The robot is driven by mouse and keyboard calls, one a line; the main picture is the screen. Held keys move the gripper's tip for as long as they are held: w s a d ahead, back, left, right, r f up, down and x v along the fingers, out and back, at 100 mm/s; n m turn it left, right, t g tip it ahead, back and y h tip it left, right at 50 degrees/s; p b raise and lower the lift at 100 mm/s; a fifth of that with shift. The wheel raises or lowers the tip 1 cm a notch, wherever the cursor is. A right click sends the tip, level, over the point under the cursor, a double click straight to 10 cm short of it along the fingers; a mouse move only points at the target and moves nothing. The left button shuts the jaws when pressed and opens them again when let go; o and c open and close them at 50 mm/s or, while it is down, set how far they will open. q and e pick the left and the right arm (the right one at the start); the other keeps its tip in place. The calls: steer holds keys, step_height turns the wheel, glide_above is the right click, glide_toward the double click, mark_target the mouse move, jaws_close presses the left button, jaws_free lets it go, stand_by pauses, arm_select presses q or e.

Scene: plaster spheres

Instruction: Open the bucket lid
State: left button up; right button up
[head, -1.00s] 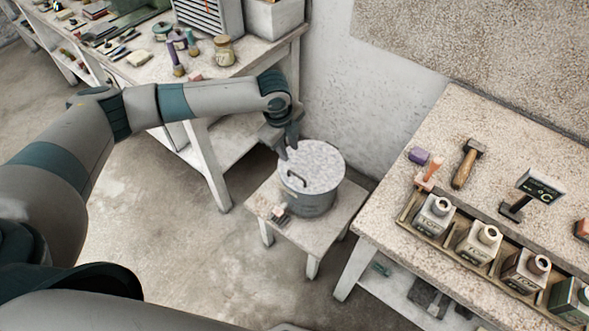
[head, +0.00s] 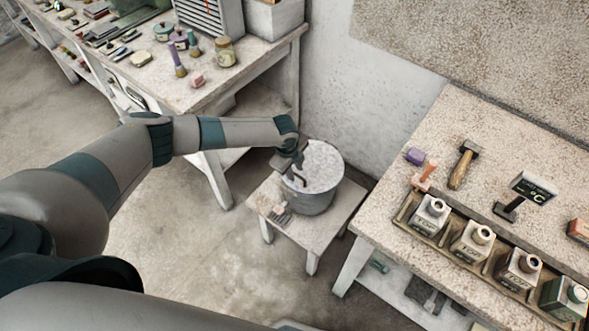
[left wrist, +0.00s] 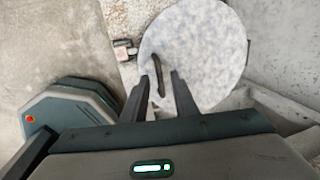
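The grey metal bucket (head: 313,204) stands on a small low table. Its speckled pale lid (head: 322,164) is on top and also fills much of the left wrist view (left wrist: 205,45). A dark curved handle (left wrist: 158,72) is on the lid. My left gripper (head: 294,176) is over the lid's left side, by the handle. In the left wrist view, its two fingers (left wrist: 160,85) are apart, one on each side of the handle. I cannot tell whether they touch it. My right gripper is not in view.
The low table (head: 262,205) carries a small brush-like object (head: 280,215) beside the bucket. A workbench (head: 215,90) is at the upper left and another (head: 400,232) at the right, with a hammer (head: 463,165) and several bottles. A wall is behind the bucket.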

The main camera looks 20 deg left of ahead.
arm_select(q)
steer(key=shift+f, duration=0.15)
jaws_close()
stand_by(1.4)
